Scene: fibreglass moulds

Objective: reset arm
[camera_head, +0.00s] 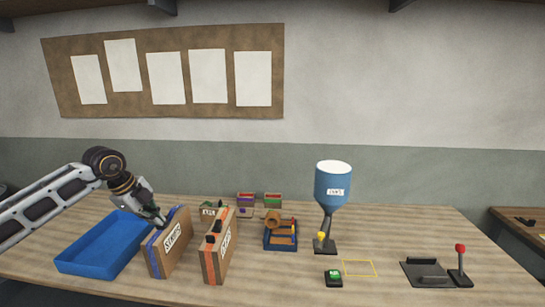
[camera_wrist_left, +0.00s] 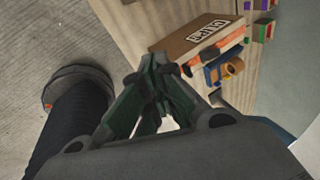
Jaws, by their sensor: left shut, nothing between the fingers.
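My left gripper (camera_head: 160,218) comes in from the left and points down beside the top of the blue-edged wooden case with a white label (camera_head: 170,245). It also shows in the left wrist view (camera_wrist_left: 165,75), where its dark green fingers are shut with nothing between them. I cannot tell whether the fingertips touch the case. An orange-edged wooden case (camera_head: 218,250) stands upright just right of it. My right gripper is not in either view.
A blue tray (camera_head: 85,262) lies at the table's left. A blue hopper (camera_head: 333,187) on a stand, a blue-based wooden holder (camera_head: 281,237), small coloured boxes (camera_head: 246,199), a green button (camera_head: 334,278) and a red-knobbed lever (camera_head: 460,262) stand on the table. The right back is clear.

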